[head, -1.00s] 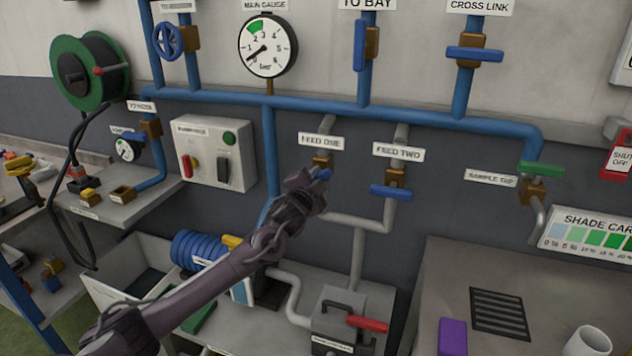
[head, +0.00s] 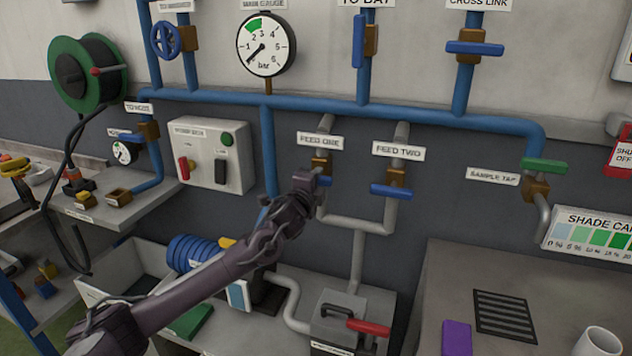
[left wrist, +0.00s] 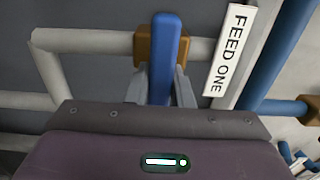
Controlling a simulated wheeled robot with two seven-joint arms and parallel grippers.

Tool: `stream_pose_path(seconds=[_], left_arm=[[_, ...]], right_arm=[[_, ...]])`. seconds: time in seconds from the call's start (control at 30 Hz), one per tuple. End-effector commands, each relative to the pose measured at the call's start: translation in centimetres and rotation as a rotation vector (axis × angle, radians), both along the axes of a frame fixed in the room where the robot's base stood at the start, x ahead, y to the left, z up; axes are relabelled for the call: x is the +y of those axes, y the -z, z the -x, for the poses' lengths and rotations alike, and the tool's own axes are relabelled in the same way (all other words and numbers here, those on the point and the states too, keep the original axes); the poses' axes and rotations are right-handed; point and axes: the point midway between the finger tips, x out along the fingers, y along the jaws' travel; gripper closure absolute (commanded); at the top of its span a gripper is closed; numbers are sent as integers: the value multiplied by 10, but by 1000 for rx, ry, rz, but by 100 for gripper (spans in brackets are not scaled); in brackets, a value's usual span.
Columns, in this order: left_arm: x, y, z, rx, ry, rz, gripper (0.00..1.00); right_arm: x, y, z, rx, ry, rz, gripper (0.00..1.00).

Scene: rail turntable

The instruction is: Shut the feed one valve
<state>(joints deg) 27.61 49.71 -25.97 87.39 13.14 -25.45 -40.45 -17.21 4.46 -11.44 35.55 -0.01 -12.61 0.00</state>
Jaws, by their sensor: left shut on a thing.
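The feed one valve has a brass body (head: 321,166) on a grey pipe under the "FEED ONE" label (head: 320,140). There the handle lies across the grey pipe (left wrist: 90,41), over the brass body. My right gripper is not in view.
The feed two valve with its blue handle (head: 391,191) is close on the right, its handle across the pipe. Below are a grey box with a red lever (head: 368,328) and a blue coiled hose (head: 190,252).

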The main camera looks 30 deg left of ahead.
Motion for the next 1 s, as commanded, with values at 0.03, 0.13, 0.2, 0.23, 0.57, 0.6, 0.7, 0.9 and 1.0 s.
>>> stream_pose_path(seconds=[0.03,0.13,0.2,0.23,0.57,0.6,0.7,0.9,1.0], left_arm=[[-1,2,0,5,3,-6,100],[-1,2,0,5,3,-7,100],[-1,2,0,6,3,-7,100],[-1,2,0,6,3,-7,100],[-1,2,0,5,2,-6,58],[-1,2,0,4,2,-5,58],[-1,1,0,3,2,-5,58],[-1,2,4,3,1,-5,58],[-3,4,15,4,1,-7,58]], right_arm=[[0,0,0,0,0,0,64],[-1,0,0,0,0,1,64],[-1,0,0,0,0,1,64],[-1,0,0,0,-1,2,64],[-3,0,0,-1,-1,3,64],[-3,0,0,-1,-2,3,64],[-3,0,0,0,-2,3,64],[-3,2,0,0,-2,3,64],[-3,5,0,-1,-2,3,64]])
